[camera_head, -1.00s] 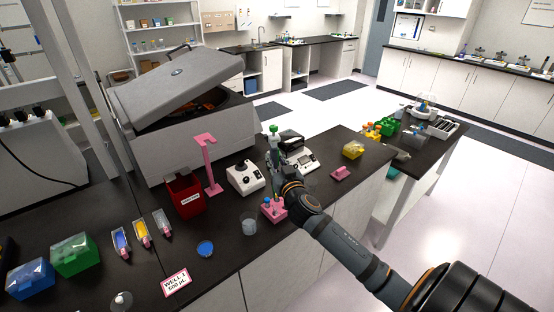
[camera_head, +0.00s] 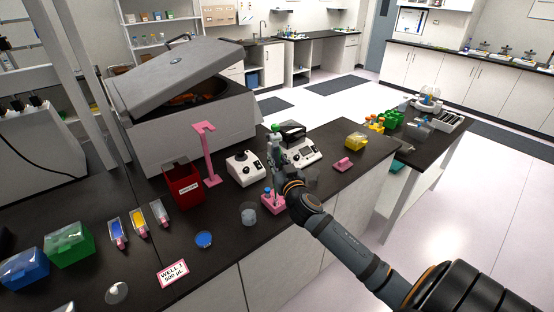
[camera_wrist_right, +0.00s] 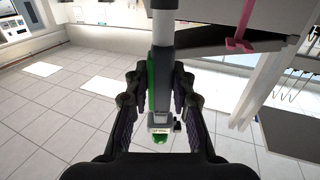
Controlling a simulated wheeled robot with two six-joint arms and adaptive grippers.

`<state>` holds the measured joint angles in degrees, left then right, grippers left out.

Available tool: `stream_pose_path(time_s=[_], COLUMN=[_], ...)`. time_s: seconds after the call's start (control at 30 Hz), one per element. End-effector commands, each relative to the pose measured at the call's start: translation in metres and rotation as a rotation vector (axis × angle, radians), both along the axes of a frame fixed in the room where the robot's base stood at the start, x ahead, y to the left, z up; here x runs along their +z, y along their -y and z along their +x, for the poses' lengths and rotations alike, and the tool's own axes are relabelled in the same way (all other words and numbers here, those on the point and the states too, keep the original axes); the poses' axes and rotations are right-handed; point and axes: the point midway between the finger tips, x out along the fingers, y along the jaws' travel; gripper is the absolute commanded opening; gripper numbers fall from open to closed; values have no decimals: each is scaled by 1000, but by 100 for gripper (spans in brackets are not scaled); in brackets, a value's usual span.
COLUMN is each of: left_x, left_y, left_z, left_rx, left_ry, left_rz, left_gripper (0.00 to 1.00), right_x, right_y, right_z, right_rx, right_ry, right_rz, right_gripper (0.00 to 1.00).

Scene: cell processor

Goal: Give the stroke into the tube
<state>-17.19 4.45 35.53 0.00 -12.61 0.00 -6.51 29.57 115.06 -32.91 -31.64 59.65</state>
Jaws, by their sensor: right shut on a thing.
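My right gripper (camera_head: 277,163) is shut on a pipette (camera_head: 274,140) with a green top, which stands about upright. In the right wrist view the pipette's grey and green body (camera_wrist_right: 161,85) lies between my fingers, with its green button at the lower end of the picture. The pipette is above or beside a small pink tube rack (camera_head: 272,205). A tube with a blue cap (camera_head: 267,190) shows in the rack. The pipette's tip, and whether it is inside a tube, cannot be made out. My left gripper is not in view.
A clear cup (camera_head: 248,214) stands left of the rack. A white mixer (camera_head: 245,168) and a white device (camera_head: 302,152) stand behind. A red bin (camera_head: 183,187) and a pink stand (camera_head: 208,155) are further left. The front bench edge lies close to the rack.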

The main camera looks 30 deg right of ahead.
Motion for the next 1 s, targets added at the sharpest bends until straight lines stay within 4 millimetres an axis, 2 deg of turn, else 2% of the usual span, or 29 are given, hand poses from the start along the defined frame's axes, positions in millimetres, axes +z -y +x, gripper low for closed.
stream_pose_path(time_s=[0.03, 0.53, 1.0], left_x=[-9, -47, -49], left_y=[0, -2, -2], left_z=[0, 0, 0], left_rx=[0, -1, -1], left_ry=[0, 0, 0], left_rz=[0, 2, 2], left_gripper=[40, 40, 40], right_x=[-9, -49, -53], right_y=[0, 0, 0], right_z=[0, 0, 0], right_rx=[0, 0, -1], right_ry=[0, 0, -4], right_rz=[0, 0, 2], right_gripper=[14, 14, 14])
